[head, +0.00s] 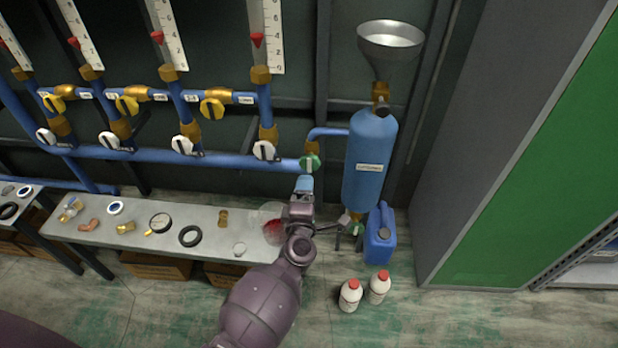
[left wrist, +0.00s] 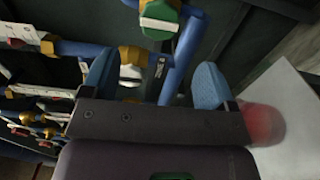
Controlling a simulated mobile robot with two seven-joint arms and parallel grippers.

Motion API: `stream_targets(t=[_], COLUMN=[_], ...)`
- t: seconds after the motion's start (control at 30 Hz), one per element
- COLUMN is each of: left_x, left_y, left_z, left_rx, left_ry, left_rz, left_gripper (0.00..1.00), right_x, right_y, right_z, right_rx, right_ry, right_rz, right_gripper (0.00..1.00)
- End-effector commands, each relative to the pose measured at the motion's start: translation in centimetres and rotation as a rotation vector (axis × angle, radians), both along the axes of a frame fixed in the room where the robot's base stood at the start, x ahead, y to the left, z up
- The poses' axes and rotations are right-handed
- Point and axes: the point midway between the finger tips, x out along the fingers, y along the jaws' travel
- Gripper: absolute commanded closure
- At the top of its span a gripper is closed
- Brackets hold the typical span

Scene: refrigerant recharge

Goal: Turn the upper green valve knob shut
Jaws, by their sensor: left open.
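The upper green valve knob (head: 309,162) sits on the blue pipe just left of the blue tank (head: 369,170). In the left wrist view the green knob (left wrist: 160,20) has a white bar across it, at the top. My left gripper (head: 304,184) is just below the knob in the head view. Its blue-padded fingers are spread apart and empty in the left wrist view (left wrist: 155,70), with the knob beyond the fingertips; I see no contact. A lower green knob (head: 357,228) is at the tank's foot, partly hidden. My right gripper is out of view.
White knobs (head: 264,150) and yellow valves (head: 213,108) line the blue pipes to the left. A blue jug (head: 380,238) and two white bottles (head: 350,296) stand on the floor.

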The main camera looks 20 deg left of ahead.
Motion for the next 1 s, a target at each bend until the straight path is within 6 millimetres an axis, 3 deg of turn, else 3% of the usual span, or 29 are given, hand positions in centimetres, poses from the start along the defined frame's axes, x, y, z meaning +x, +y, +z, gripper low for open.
stream_targets(t=[0.4,0.93,1.0], left_x=[3.6,8.5,8.4], left_y=[1.1,2.5,2.5], left_z=[-0.2,-0.3,-0.1], left_rx=[0.004,0.005,0.005], left_ry=[0.002,0.004,0.002], left_rz=[-0.001,-0.002,-0.002], left_gripper=[0.19,0.19,0.29], right_x=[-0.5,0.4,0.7], right_y=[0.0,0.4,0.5], right_z=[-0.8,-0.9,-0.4], right_rx=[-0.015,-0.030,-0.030], right_ry=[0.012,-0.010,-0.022], right_rz=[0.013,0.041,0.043], right_gripper=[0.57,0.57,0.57])
